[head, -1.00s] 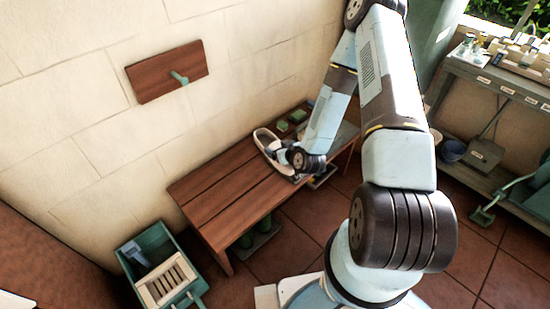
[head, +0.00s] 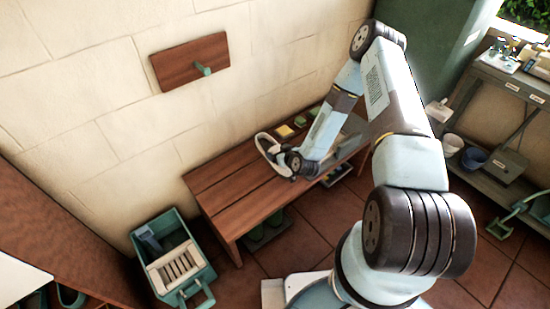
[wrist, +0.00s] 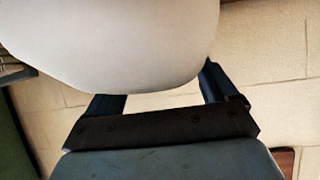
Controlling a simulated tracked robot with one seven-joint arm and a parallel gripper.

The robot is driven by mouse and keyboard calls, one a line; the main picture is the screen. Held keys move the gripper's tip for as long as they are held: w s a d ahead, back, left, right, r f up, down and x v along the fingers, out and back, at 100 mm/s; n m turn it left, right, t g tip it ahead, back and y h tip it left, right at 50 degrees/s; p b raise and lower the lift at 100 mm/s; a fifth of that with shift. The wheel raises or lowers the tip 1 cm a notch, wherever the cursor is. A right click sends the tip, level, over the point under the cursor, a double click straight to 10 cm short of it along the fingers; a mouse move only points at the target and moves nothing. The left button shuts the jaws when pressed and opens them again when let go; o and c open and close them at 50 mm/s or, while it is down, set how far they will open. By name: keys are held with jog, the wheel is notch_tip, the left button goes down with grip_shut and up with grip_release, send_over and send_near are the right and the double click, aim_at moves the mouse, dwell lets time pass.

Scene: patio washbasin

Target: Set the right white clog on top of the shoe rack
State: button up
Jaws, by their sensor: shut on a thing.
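The white clog (wrist: 120,45) fills the top of the wrist view, and my gripper (wrist: 160,92) is shut on it, with a dark finger showing at each side. In the head view the clog (head: 265,143) appears small and partly hidden by my gripper (head: 283,160). It shows over the far part of the slatted wooden bench (head: 225,190); I cannot tell whether it touches it. I cannot tell whether this bench is the shoe rack.
Small yellow (head: 285,131) and green (head: 301,121) blocks lie at the bench's back. Green boots (head: 275,219) stand beneath. A green bin (head: 160,225) with a slatted insert is at left. A wooden wall board (head: 188,62) with a peg hangs above.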

jog(key=w+f, duration=0.1)
jog(key=f, duration=0.1)
jog(key=w+a+f, duration=0.1)
jog(key=w+f, duration=0.1)
jog(key=shift+w+a+f, duration=0.2)
jog(key=shift+w+f, duration=0.05)
jog(key=shift+f, duration=1.55)
jog(key=o, duration=1.1)
jog(key=v, duration=1.2)
